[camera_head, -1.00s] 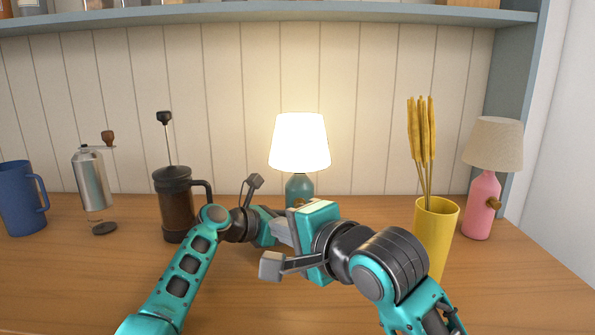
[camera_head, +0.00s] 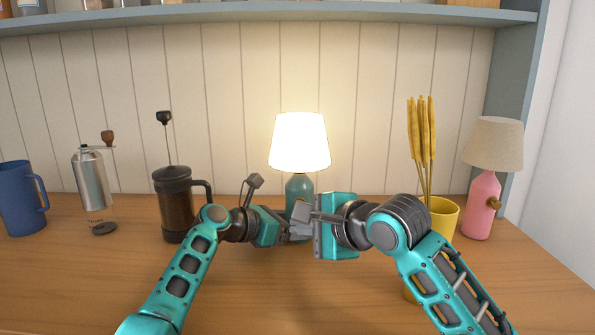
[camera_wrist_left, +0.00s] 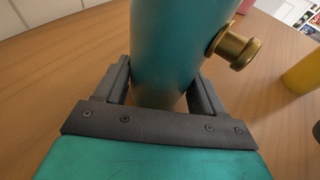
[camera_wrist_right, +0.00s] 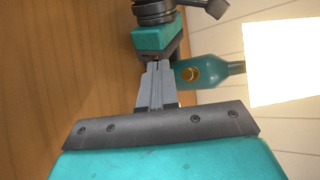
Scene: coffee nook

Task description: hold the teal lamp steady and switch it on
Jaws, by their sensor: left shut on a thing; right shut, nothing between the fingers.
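The teal lamp (camera_head: 299,187) stands upright at the back of the counter, its shade (camera_head: 299,142) glowing brightly. My left gripper (camera_wrist_left: 160,86) is shut around the lower part of the teal base, one finger on each side. A brass knob (camera_wrist_left: 232,48) sticks out of the base's side. My right gripper (camera_wrist_right: 158,68) is shut and empty, its fingertips close to the base and just beside the knob (camera_wrist_right: 190,74). I cannot tell whether they touch. In the head view the grippers hide the lamp's lower base.
A French press (camera_head: 175,205), a grinder (camera_head: 90,178) and a blue mug (camera_head: 20,198) stand at left. A yellow vase (camera_head: 445,216) with dried stalks is partly behind my right arm. A pink lamp (camera_head: 483,205), unlit, stands at far right. The front middle counter is clear.

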